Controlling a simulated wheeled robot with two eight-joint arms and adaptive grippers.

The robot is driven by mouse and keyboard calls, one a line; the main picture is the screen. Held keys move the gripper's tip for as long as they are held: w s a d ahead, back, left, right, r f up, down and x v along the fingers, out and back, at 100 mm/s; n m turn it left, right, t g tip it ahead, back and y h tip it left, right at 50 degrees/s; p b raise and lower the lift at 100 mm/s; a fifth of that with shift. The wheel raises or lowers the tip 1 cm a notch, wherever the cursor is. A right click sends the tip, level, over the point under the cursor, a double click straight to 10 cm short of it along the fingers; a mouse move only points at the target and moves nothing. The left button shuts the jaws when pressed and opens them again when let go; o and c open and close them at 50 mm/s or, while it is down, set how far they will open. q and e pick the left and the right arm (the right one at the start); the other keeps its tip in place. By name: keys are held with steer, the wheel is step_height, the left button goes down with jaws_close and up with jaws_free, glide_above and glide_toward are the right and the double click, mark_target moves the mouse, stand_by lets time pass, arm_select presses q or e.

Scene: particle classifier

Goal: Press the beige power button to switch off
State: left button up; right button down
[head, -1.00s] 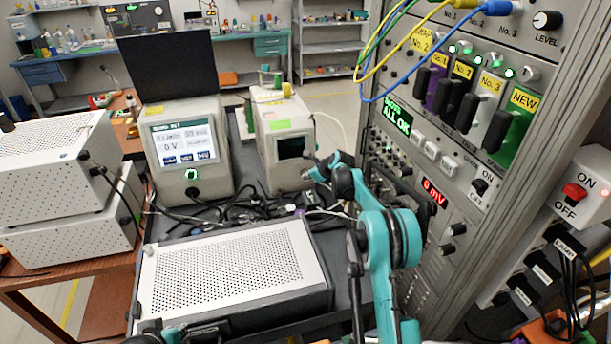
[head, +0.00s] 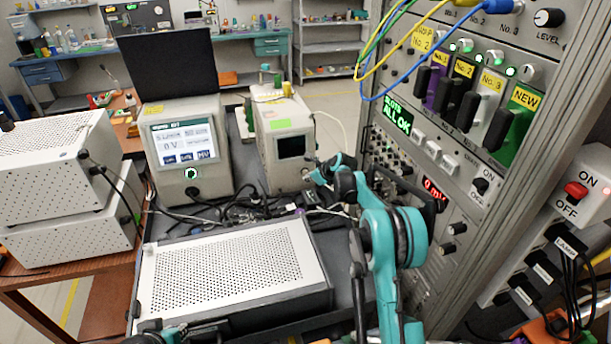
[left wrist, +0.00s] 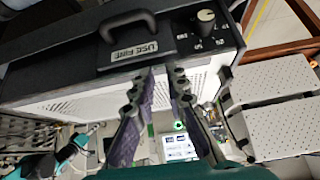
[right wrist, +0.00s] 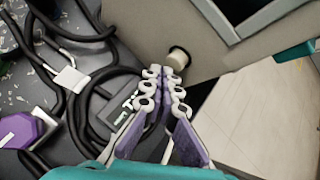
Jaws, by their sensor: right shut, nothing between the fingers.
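The beige power button (right wrist: 178,57) is a short round knob on the lower front of a beige box with a dark screen; the box (head: 270,112) also shows in the head view. My right gripper (right wrist: 162,76) is shut and empty, its fingertips just short of the button in the picture; I cannot tell if they touch it. In the head view my right gripper (head: 314,172) is at the lower right corner of that box. My left gripper (left wrist: 160,74) is open and empty, near the handled front of a perforated metal unit (left wrist: 85,98).
A second beige instrument (head: 187,160) with a lit screen stands left of the box. Loose black cables (head: 230,208) lie between them and the perforated unit. A tall rack (head: 455,170) stands close on the right of my right arm. A purple connector (right wrist: 20,132) lies among cables.

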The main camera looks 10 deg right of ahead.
steer(key=shift+s, duration=0.3)
steer(key=shift+s+d+b, duration=0.1)
steer(key=shift+s+b, duration=0.2)
steer(key=shift+s, duration=2.2)
